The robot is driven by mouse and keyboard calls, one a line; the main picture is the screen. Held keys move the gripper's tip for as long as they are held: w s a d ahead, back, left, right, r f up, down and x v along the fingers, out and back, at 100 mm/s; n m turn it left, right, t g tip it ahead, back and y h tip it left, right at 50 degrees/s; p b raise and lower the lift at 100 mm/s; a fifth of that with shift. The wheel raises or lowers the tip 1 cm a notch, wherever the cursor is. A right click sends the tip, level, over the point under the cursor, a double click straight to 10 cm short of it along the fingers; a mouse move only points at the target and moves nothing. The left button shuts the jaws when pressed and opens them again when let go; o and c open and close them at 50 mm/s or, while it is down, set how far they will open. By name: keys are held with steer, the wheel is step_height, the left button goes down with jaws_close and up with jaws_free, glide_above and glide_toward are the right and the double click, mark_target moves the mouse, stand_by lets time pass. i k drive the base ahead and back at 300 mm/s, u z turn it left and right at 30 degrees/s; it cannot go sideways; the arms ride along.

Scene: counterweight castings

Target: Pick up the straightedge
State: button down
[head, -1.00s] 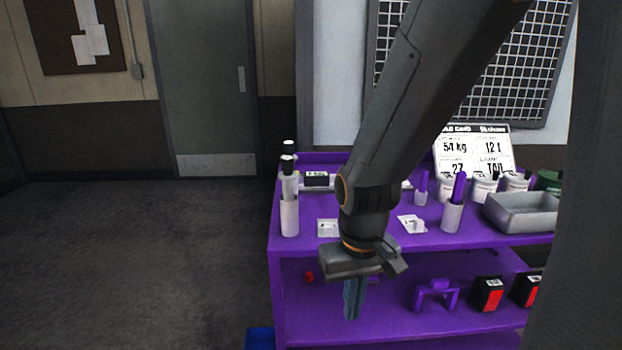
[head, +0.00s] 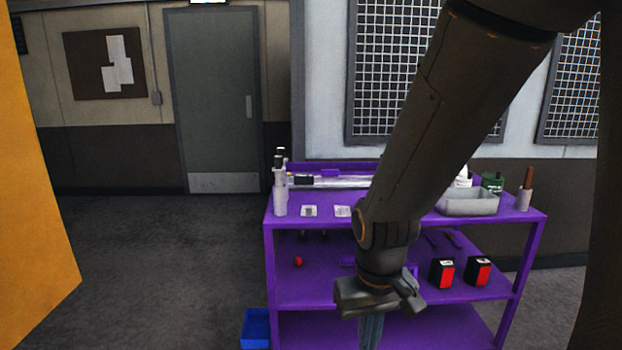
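A long, pale metallic bar that looks like the straightedge (head: 345,182) lies along the back of the purple cart's top shelf. My arm hides its right part. My gripper (head: 371,333) points down in front of the cart, lower in the picture than the bar and well apart from it. Its bluish fingers are cut off by the bottom edge and overlap in this view, so their opening does not show. I see nothing held in the visible part.
The purple cart (head: 268,240) holds white cylinders (head: 280,190), a grey tray (head: 468,203) and a cup (head: 524,198) on top. Black-and-red boxes (head: 443,273) stand below. A blue bin (head: 256,328) and an orange panel (head: 30,200) are left, with open floor between.

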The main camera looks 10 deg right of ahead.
mark_target(329, 177)
steer(key=z, duration=0.55)
steer(key=i, duration=1.15)
steer(key=u, duration=0.1)
